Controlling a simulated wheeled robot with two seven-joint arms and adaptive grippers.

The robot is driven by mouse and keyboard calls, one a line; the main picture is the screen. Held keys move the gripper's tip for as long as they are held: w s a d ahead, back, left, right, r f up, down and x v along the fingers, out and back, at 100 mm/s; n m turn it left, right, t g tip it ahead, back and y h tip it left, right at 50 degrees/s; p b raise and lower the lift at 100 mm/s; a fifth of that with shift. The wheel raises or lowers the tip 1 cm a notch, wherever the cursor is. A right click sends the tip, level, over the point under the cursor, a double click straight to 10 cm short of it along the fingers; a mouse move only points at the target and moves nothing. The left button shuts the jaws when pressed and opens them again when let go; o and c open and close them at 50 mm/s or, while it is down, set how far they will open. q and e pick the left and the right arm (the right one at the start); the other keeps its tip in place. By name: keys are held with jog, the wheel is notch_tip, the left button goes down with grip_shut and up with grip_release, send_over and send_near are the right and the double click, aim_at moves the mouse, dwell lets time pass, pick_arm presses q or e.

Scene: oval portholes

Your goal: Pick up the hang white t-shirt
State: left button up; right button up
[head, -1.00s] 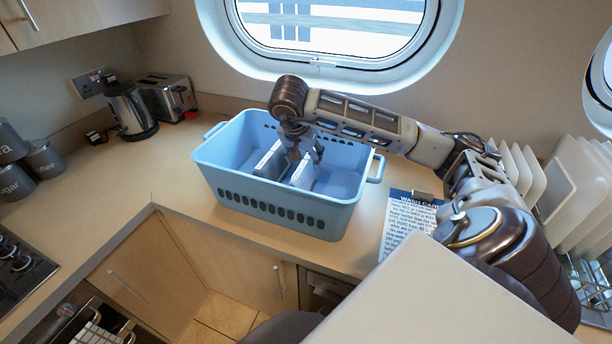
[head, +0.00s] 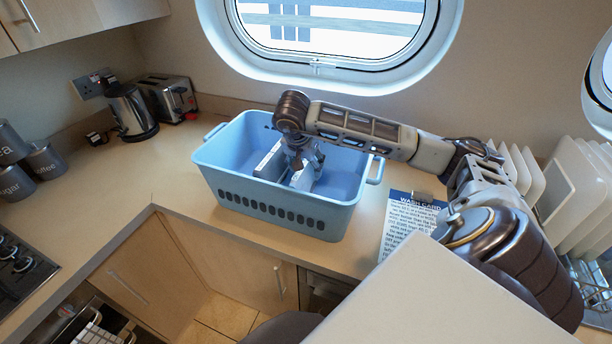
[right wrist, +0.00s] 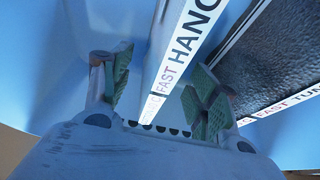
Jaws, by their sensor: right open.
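The hang item shows in the right wrist view as an upright, thin slab with a white edge strip (right wrist: 183,52) lettered "FAST HANG". Its cloth face is hardly visible there. My right gripper (right wrist: 160,88) is open, with one green-padded finger on each side of that strip. In the head view the right gripper (head: 302,160) points down inside the blue basket (head: 280,212), at the right one of two pale upright slabs (head: 304,181). Its fingertips are partly hidden there. My left gripper is not in view.
A second item with dark grey textured cloth (right wrist: 270,60) and a "FAST TUM..." strip stands close beside the right finger. The basket walls surround the gripper. A wash card (head: 408,222) lies right of the basket; white plates (head: 575,195) stand further right.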

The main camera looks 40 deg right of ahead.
jog(key=shift+p+x, duration=0.35)
jog(key=shift+x, duration=1.6)
jog(key=c, duration=1.2)
jog(key=shift+r, duration=0.1)
jog(key=shift+r+b, duration=0.45)
jog(key=shift+r, duration=4.4)
